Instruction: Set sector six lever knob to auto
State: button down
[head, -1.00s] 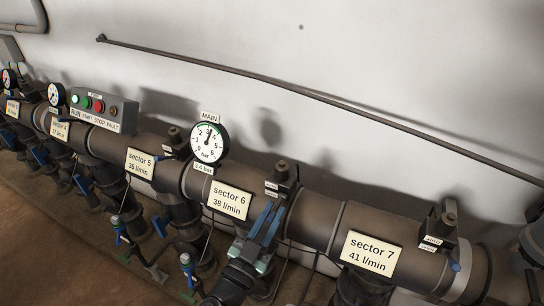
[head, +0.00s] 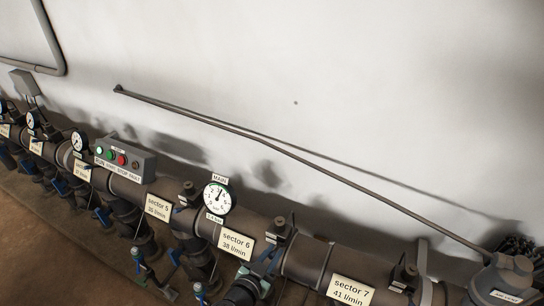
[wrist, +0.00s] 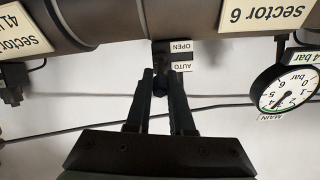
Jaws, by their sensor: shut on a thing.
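The sector 6 valve unit (head: 281,226) is a dark block on top of the main pipe, right of the yellow sector 6 label (head: 236,242). In the upside-down wrist view its white AUTO (wrist: 183,66) and OPEN (wrist: 181,46) tags show beside a small dark lever knob (wrist: 160,86). My gripper (wrist: 161,78) is shut on this knob, with one finger on each side. In the head view my gripper (head: 269,257) reaches up to the front of the unit. The fingers partly hide the knob, and I cannot tell which tag it points to.
A round MAIN gauge (head: 217,197) stands left of the sector 6 unit. The sector 7 label (head: 351,291) and its unit (head: 402,274) are to the right. A control box (head: 125,160) with coloured buttons sits farther left.

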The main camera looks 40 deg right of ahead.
jog(key=shift+d+r+y+p, duration=0.2)
jog(key=shift+y+p, duration=0.5)
jog(key=shift+p, duration=0.85)
jog(key=c, duration=0.8)
grip_release()
jog(key=shift+w+r, duration=0.1)
jog(key=shift+a, duration=0.1)
jog(key=shift+a+r+p, duration=0.25)
jog(key=shift+r+p, duration=0.05)
jog(key=shift+p, duration=0.05)
jog(key=shift+g, duration=0.3)
jog(key=shift+p+v, duration=3.75)
jog(key=shift+v, duration=2.35)
jog(key=shift+f, duration=0.15)
